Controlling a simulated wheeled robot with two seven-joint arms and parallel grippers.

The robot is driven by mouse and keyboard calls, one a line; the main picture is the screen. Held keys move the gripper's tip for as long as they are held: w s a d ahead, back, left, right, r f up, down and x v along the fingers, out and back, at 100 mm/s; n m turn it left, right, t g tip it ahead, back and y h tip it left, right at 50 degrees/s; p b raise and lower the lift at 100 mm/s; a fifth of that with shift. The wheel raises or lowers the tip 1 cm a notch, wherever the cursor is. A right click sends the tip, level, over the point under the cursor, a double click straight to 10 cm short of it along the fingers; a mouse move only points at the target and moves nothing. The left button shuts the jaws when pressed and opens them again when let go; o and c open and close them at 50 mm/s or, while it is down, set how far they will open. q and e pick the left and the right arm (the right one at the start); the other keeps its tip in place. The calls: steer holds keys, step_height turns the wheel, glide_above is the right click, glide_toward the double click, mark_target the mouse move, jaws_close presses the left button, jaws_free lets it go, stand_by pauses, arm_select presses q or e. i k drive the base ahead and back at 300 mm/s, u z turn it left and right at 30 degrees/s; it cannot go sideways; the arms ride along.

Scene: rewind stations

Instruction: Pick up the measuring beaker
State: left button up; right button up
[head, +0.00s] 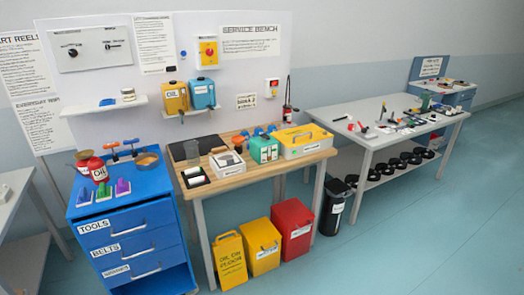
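A small pale round item (128,95) sits on the left wall shelf (103,107), too small to identify. Neither of my grippers is in the head view.
A blue drawer cabinet (132,221) with red cans stands left of the bench. A grey table (385,105) is at right. The right foreground floor is clear.

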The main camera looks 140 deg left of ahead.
mark_target(192, 148)
steer(key=u, duration=4.9)
steer(key=i, duration=1.2)
steer(key=u, duration=0.75)
